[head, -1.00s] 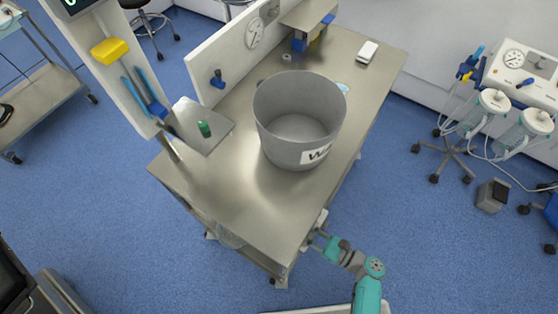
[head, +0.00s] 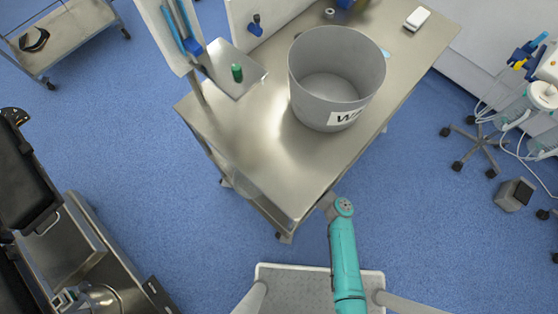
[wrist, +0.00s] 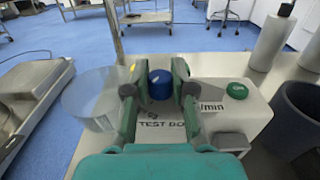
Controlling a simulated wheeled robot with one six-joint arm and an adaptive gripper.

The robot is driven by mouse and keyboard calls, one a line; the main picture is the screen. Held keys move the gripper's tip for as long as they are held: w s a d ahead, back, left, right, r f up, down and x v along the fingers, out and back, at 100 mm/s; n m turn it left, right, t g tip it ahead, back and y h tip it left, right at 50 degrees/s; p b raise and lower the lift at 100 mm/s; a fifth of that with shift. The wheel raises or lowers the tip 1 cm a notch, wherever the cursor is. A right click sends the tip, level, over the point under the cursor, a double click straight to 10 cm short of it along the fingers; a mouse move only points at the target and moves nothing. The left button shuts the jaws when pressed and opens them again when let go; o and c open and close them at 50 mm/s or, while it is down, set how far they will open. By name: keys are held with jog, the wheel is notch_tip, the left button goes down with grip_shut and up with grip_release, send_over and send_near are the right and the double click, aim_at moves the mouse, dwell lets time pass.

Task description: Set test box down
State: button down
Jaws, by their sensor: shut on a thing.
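The test box (wrist: 235,103) is white, with black lettering, a green button and a blue knob (wrist: 160,85) on top, in the wrist view. My gripper (wrist: 159,82) is shut on the blue knob, with a green finger on each side of it. The fingers hide part of the box. The box stays close to a pale surface; whether it touches cannot be told. In the head view my arm reaches to the near edge of the steel table (head: 255,165), and the gripper and box are hidden there.
In the wrist view a clear container (wrist: 88,100) stands left of the box, a dark bin (wrist: 297,120) right, and a pale bottle (wrist: 272,42) behind right.

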jog(key=x, duration=0.3)
jog(key=shift+w+a, duration=0.1)
jog(key=shift+w+a+f, duration=0.1)
jog(key=shift+f, duration=1.65)
jog(key=c, duration=1)
grip_release()
jog(key=v, duration=1.2)
